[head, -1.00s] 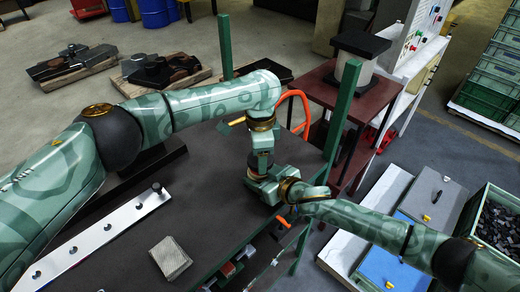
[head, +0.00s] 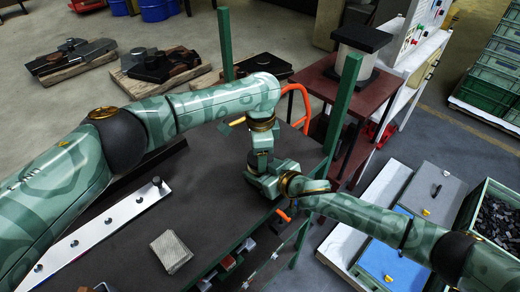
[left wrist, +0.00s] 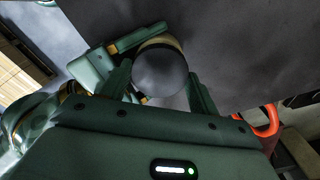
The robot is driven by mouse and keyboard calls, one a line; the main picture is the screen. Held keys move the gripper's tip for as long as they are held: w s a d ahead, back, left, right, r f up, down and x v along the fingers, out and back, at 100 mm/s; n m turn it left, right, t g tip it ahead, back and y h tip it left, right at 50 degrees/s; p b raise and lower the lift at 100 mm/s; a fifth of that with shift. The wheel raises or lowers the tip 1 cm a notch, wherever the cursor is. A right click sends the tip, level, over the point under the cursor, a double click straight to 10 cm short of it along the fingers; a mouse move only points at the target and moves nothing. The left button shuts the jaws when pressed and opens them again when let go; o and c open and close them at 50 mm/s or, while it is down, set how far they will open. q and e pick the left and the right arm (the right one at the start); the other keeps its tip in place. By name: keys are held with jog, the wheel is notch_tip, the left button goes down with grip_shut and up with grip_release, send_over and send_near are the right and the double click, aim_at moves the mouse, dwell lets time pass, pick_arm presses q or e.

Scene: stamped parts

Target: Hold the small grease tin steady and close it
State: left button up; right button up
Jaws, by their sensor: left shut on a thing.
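The small grease tin (left wrist: 170,42) stands on the dark table top; its brassy side shows at the upper edge of a round dark grey lid (left wrist: 160,72) in the left wrist view. My left gripper (left wrist: 160,82) points down from above, with one finger on each side of the lid, shut on it. My right gripper (left wrist: 143,68) reaches in from the side, lower down, with its fingers on two sides of the tin. In the head view my left gripper (head: 262,167) and my right gripper (head: 268,183) hide the tin. Whether the lid is fully seated cannot be seen.
The table (head: 215,195) bears a long pale strip with pegs (head: 100,230) and a small grey block (head: 171,251). The table's middle is clear.

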pick_arm(q)
jog(key=shift+f, duration=0.25)
dwell(0.4)
jog(key=shift+s+f, duration=0.1)
jog(key=shift+f, duration=0.1)
jog(key=shift+c, duration=0.3)
pick_arm(e)
jog(key=shift+a, duration=0.1)
pick_arm(q)
jog(key=shift+d+f, duration=0.1)
jog(key=shift+f, duration=0.35)
jog(key=c, duration=0.4)
pick_arm(e)
jog(key=shift+r, duration=0.1)
pick_arm(q)
jog(key=shift+r, duration=0.1)
jog(key=o, duration=1.2)
pick_arm(e)
grip_shut()
pick_arm(q)
jog(key=shift+o, duration=1)
jog(key=shift+d, duration=0.15)
